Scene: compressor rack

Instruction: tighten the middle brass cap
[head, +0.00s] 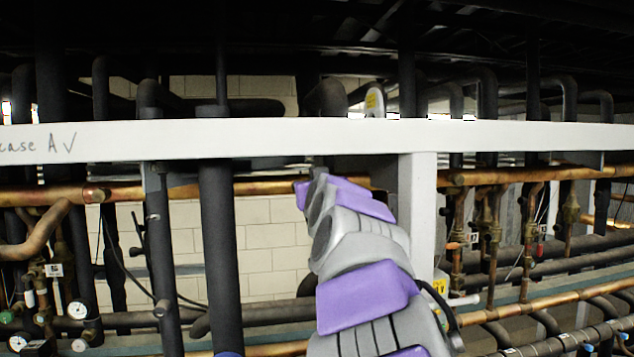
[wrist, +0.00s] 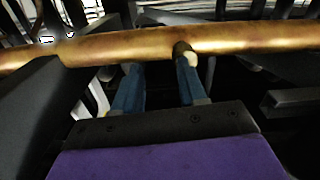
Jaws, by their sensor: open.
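In the wrist view my gripper (wrist: 158,68) is open, with two blue fingers apart and nothing seen between them. Its fingertips are close to a copper pipe (wrist: 110,47) that crosses the view; I cannot tell whether they touch it. A small dark piece shows on the pipe by the right fingertip. In the head view my purple and grey arm reaches away from me toward the rack, and its far end hides the gripper. Brass fittings (head: 571,207) show on the pipes at the right, but I cannot make out the middle brass cap in either view.
A white beam (head: 260,138) with handwriting spans the head view, above and behind my arm. A white post (head: 420,195) stands just right of the arm. A thick black pipe (head: 218,240) stands to its left. Gauges (head: 77,310) sit at lower left.

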